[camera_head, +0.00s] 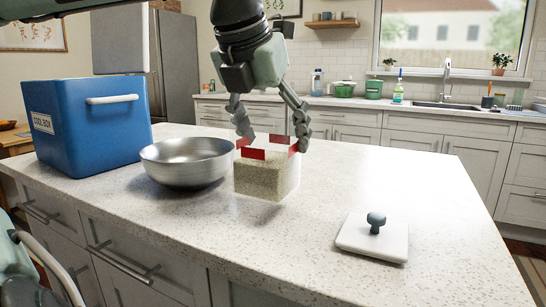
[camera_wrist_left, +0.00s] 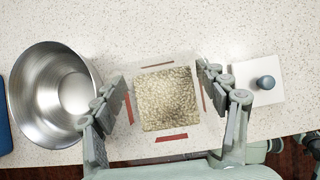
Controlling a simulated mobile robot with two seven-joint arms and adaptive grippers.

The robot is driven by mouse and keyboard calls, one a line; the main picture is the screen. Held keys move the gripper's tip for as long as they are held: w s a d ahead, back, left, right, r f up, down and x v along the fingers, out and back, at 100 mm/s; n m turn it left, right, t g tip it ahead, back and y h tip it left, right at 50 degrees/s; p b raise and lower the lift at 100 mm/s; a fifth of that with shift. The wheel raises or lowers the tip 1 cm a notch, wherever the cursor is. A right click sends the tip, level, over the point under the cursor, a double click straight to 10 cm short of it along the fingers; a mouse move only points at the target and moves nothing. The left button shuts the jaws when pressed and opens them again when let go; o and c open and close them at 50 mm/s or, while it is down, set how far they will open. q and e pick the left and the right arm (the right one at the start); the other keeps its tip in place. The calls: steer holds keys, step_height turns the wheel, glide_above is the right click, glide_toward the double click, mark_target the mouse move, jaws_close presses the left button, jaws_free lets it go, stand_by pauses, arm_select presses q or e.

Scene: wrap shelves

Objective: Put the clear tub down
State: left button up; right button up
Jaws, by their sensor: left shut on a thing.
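The clear tub (camera_head: 267,180) is a see-through box filled with grainy beige contents, with red pieces around its rim. It is upright at the middle of the worktop, at or just above the surface; I cannot tell if its base touches. My left gripper (camera_head: 272,138) points down over it, shut with a finger on each of two opposite sides. In the left wrist view the tub (camera_wrist_left: 168,98) sits between the fingers. A square white lid (camera_head: 372,239) with a grey-blue knob lies to the right, apart from the tub.
A steel bowl (camera_head: 187,163) stands close to the tub's left. A blue cool box (camera_head: 88,128) stands behind the bowl at left. The speckled worktop (camera_head: 400,175) is clear between tub and lid and toward its right end.

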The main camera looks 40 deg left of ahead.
arm_select(q)
step_height(320, 180, down, 4)
steer(key=shift+r, duration=0.25)
steer(key=shift+f, duration=0.15)
arm_select(e)
steer(key=shift+r, duration=0.3)
arm_select(q)
steer(key=o, duration=1.6)
